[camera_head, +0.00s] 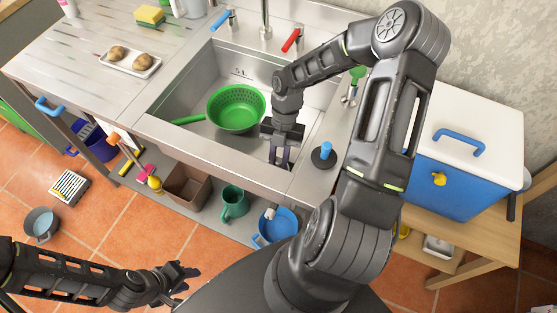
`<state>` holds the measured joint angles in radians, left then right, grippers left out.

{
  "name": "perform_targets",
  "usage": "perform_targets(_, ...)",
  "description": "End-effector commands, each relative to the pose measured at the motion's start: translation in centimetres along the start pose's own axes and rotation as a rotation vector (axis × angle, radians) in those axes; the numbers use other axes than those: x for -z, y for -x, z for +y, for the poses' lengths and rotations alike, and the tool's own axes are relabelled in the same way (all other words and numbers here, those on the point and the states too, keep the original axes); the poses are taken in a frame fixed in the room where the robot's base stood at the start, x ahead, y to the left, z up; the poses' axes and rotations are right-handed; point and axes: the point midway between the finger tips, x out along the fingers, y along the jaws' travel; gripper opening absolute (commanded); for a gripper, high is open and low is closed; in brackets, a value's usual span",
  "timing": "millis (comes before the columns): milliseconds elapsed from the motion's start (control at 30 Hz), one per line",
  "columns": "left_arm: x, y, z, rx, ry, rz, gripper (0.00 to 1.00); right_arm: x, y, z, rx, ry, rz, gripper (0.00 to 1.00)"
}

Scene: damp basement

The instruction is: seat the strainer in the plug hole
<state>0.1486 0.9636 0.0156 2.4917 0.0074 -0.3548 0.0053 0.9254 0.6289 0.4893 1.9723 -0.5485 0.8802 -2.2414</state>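A black disc with an upright blue knob (326,149) lies on the steel rim at the sink's front right; I cannot tell whether it is the strainer or a plug. A green perforated bowl with a handle (237,108) sits in the sink (318,98). No plug hole shows; the bowl or my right arm may hide it. My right gripper (280,160) points down over the sink's front right, left of the disc, its two fingers apart with nothing visible between them. My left gripper (190,277) is low over the floor, fingers apart and empty.
Blue (220,20) and red (291,40) tap handles stand behind the sink. A tray with potatoes (130,62) is on the drainboard. A blue cool box (455,165) stands at right.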

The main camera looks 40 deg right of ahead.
Motion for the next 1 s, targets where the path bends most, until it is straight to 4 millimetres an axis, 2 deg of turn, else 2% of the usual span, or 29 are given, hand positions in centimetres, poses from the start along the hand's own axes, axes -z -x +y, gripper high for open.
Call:
perform_targets(33,0.0,-0.2,-0.1,0.000,0.000,0.000,0.36,-0.1,-0.2,0.0,0.000,0.000,0.000,0.00)
perform_targets(67,0.0,-0.2,-0.1,0.000,0.000,0.000,0.36,-0.1,-0.3,0.0,0.000,0.000,0.000,0.21)
perform_targets(300,0.0,-0.1,0.0,-0.001,0.000,0.001,0.36,-0.1,-0.2,0.0,0.000,0.000,0.000,0.41)
perform_targets(567,0.0,-0.1,0.0,-0.001,0.000,0.001,0.36,-0.1,-0.1,0.0,0.000,0.000,0.000,0.42)
perform_targets(733,0.0,-0.1,0.0,0.000,0.000,0.000,0.36,-0.1,0.7,0.0,0.000,0.000,-0.003,0.42)
perform_targets(867,0.0,-0.3,-0.1,-0.001,-0.001,0.001,0.36,-0.1,2.4,0.0,-0.001,-0.002,-0.005,0.42)
perform_targets(1000,0.1,-0.6,-0.2,-0.002,-0.001,0.002,0.36,-0.1,5.1,0.0,-0.002,-0.001,-0.006,0.42)
